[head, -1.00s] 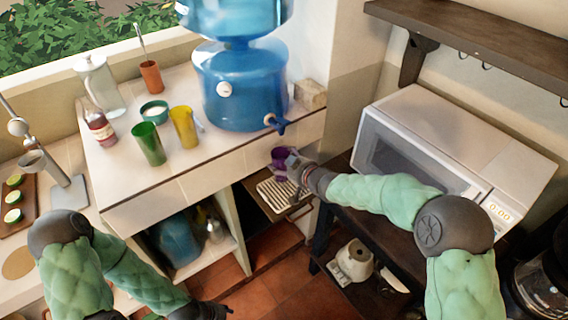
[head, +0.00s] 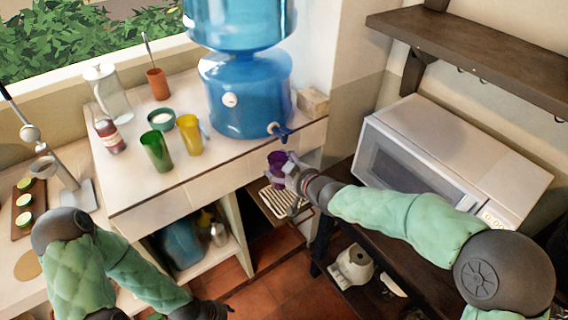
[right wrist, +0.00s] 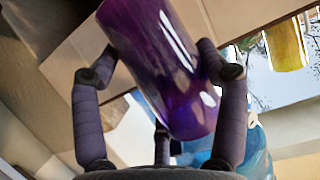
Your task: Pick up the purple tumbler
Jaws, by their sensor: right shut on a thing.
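The purple tumbler (head: 277,162) is in my right gripper (head: 290,180), in front of the counter and below the blue dispenser's tap. In the right wrist view the purple tumbler (right wrist: 165,60) sits between the fingers of my right gripper (right wrist: 160,85), which are shut on it. In the head view the gripper hides part of the tumbler. My left gripper (head: 215,310) is low at the bottom of the head view, dark and partly cut off, and its jaws cannot be made out.
A slatted drip tray (head: 276,203) is below the tumbler. The blue water dispenser (head: 243,95), a green tumbler (head: 157,151) and a yellow tumbler (head: 189,134) stand on the counter (head: 200,177). A microwave (head: 450,165) stands to the right, under a wall shelf (head: 460,40).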

